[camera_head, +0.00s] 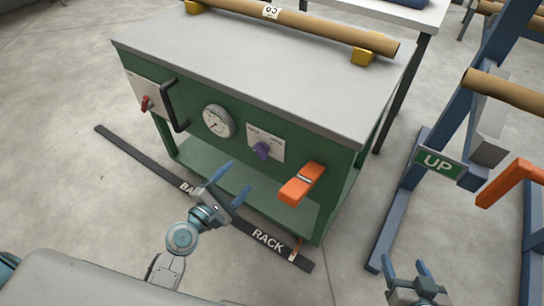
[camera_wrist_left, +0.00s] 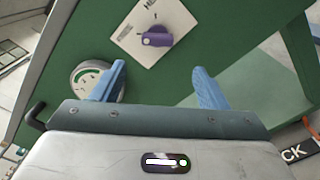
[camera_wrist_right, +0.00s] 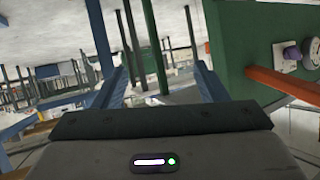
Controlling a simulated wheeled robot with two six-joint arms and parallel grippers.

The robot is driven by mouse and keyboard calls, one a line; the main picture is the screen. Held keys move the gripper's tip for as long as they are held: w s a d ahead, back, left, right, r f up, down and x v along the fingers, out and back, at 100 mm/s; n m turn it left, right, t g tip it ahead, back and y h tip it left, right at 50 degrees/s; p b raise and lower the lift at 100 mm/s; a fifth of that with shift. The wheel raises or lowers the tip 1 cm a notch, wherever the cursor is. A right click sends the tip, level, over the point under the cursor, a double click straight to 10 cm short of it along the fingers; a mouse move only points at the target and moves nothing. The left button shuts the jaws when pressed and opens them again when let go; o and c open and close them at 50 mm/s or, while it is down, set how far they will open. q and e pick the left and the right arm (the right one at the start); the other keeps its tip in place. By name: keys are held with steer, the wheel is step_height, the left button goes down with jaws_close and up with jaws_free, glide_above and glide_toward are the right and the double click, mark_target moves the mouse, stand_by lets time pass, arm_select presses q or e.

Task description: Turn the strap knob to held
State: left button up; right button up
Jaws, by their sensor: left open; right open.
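The purple strap knob (camera_head: 262,150) sits on a white label plate (camera_head: 264,142) on the green front of the bench. In the left wrist view the knob (camera_wrist_left: 156,39) lies ahead of the fingers, between them and beyond their tips. My left gripper (camera_head: 228,180) is open and empty, in front of the bench and below left of the knob, apart from it. The lettering on the plate is too small or cut off to read fully. My right gripper (camera_head: 418,278) is open and empty at the lower right, far from the knob. In the right wrist view the knob (camera_wrist_right: 292,53) shows at the right edge.
A dial gauge (camera_head: 218,121), a black handle (camera_head: 172,107) and a red switch (camera_head: 146,103) are left of the knob. An orange lever (camera_head: 301,184) sticks out at its right. A blue frame with an UP sign (camera_head: 439,162) stands at right. A floor strip (camera_head: 140,158) runs below.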

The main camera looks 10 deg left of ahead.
mark_target(258, 155)
arm_select(q)
steer(key=x, duration=0.4)
steer(key=r+p+x, duration=0.1)
steer(key=x, duration=0.4)
steer(key=shift+w+d+f, duration=0.15)
steer(key=shift+w+d, duration=0.05)
steer(key=shift+w, duration=0.1)
steer(key=shift+w+d, duration=0.2)
steer(key=shift+w, duration=0.3)
arm_select(e)
steer(key=s+f+g, duration=0.2)
steer(key=s+f, duration=0.1)
steer(key=s, duration=0.1)
steer(key=shift+a+g, duration=0.3)
steer(key=shift+g, duration=0.1)
arm_select(q)
steer(key=c, duration=1)
